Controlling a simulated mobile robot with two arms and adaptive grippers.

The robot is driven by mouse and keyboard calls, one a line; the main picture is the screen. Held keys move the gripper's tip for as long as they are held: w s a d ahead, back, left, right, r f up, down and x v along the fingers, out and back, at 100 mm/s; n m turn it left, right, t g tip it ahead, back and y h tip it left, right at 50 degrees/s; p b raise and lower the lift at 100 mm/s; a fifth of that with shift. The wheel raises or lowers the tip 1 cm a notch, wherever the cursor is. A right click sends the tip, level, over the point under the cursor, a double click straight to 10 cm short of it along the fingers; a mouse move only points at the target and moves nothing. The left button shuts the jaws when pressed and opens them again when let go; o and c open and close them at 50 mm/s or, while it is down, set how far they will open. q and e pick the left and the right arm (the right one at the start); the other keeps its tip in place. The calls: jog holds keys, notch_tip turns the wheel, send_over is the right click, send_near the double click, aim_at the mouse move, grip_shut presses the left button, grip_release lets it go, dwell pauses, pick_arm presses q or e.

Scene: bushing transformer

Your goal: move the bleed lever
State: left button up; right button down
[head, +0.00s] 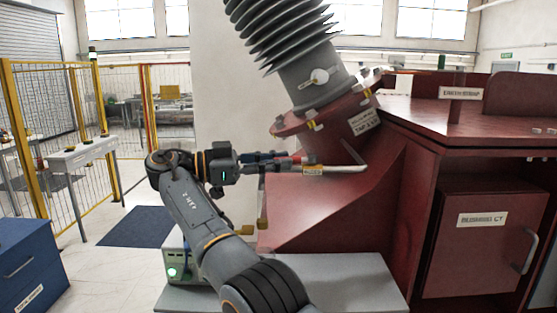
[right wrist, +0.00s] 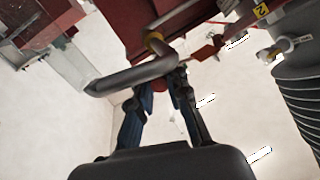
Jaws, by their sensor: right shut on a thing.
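The gripper's two dark blue fingers (right wrist: 158,92) stand on either side of the rod in the wrist view. The exact contact is partly hidden. My left gripper is not in view.
A grey ribbed bushing (head: 285,30) rises tilted above the lever. A red cabinet (head: 485,240) stands at the right. A grey plinth (head: 350,285) lies below. Yellow fencing (head: 75,130), a small table (head: 80,153) and a blue cabinet (head: 35,265) are at the left.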

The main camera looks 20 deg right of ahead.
jog(key=c, duration=1.3)
grip_release()
